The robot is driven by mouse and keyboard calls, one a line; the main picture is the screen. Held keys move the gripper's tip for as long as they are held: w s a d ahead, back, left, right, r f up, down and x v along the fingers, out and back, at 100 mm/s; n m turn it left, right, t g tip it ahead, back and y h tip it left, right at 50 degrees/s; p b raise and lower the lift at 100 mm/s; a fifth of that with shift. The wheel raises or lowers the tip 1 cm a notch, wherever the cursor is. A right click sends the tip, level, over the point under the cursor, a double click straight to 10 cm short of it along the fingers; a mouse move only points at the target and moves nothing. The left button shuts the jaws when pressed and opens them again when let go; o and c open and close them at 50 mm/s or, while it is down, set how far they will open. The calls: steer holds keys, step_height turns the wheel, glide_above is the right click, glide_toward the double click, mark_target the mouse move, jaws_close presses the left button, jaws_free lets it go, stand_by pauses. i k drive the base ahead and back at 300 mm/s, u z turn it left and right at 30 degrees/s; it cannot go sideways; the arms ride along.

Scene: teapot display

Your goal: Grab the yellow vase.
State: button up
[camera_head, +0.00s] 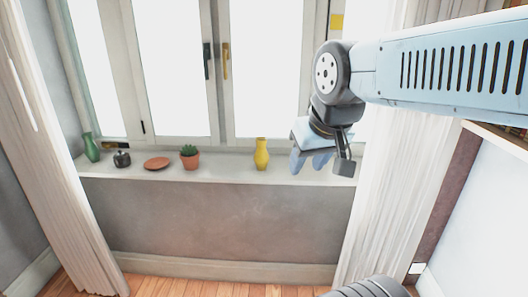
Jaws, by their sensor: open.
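The yellow vase (262,155) stands upright on the windowsill, near the middle of the view. My gripper (310,163) hangs from my arm to the right of the vase, pointing down. Its pale blue fingers are open and appear empty. In the picture a gap shows between the fingers and the vase; how far the gripper is from the sill in depth is hard to tell.
The windowsill (225,176) also holds a potted cactus (190,158), a terracotta dish (157,163), a small dark pot (122,159) and a green vase (91,147), all left of the yellow vase. Curtains (55,170) hang at both sides. The wooden floor below looks clear.

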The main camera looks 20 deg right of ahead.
mark_target(261, 157)
steer(key=z, duration=0.35)
steer(key=i, duration=0.95)
steer(key=u, duration=0.25)
